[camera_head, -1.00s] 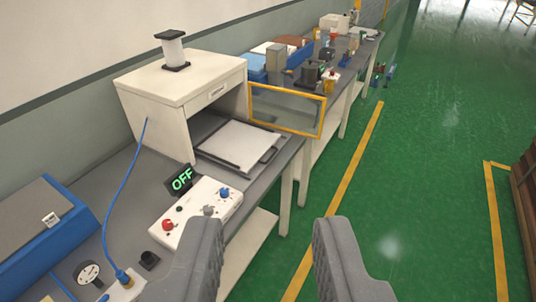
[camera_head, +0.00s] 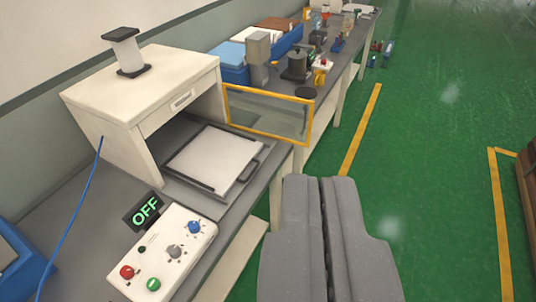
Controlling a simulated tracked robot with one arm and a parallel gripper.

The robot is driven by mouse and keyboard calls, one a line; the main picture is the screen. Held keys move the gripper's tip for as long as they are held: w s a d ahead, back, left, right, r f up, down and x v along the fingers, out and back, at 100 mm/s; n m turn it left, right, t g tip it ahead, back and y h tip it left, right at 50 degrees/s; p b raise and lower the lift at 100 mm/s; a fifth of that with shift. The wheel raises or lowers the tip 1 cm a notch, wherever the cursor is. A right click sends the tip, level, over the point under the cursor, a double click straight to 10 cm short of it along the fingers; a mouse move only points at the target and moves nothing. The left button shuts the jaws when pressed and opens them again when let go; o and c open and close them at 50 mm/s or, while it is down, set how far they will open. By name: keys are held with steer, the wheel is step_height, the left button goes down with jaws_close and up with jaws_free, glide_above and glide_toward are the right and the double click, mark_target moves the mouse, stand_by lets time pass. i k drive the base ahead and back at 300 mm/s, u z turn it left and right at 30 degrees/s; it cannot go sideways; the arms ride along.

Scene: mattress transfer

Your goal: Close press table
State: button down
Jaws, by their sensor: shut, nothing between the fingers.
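The press table is a flat white plate in a dark frame (camera_head: 215,158) with a dark handle on its front right edge. It sticks out of the white press housing (camera_head: 140,85) onto the grey bench. The press door, a clear panel in a yellow frame (camera_head: 268,113), stands open at the right of the housing. A white control box (camera_head: 163,252) with red, green, blue and grey knobs sits in front, and a display beside it (camera_head: 145,211) reads OFF. My gripper (camera_head: 322,182) is shut and empty, to the right of the bench edge and apart from the table handle.
A blue cable (camera_head: 75,205) runs along the bench at left, near a blue object (camera_head: 20,265). Blue bins (camera_head: 236,72) and other equipment stand on the bench beyond the door. The green floor (camera_head: 430,150) on the right is clear.

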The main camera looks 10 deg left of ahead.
mark_target(216, 157)
steer(key=z, duration=0.1)
steer(key=i, duration=1.1)
steer(key=u, duration=0.05)
